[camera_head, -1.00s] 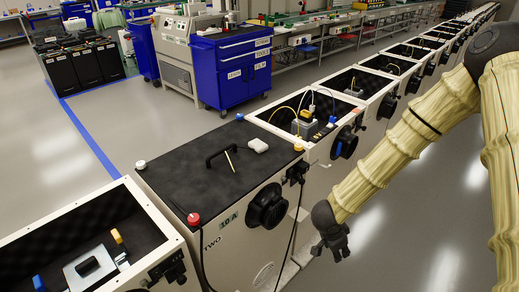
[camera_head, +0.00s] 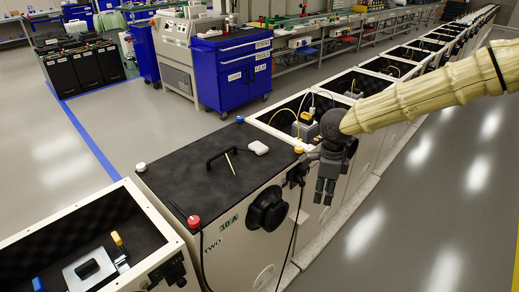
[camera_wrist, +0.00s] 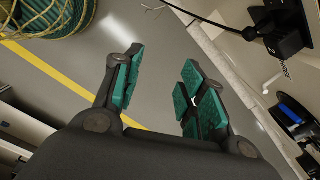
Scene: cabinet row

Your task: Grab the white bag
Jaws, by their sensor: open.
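The white bag (camera_head: 258,147) is a small pale lump lying on the black lid of the closed cabinet, to the right of the black handle. My gripper (camera_head: 324,192) hangs fingers down in front of the cabinet row, to the right of the bag and apart from it. In the wrist view my gripper (camera_wrist: 158,95) has its two green-padded fingers spread, with only floor between them. The bag does not show in the wrist view.
The closed cabinet's lid (camera_head: 190,180) bears a black handle (camera_head: 222,157), a thin wooden stick (camera_head: 229,163) and a red button (camera_head: 194,221). Open cabinets stand on both sides. A black round fitting (camera_head: 267,207) juts from its front. Grey floor is clear at right.

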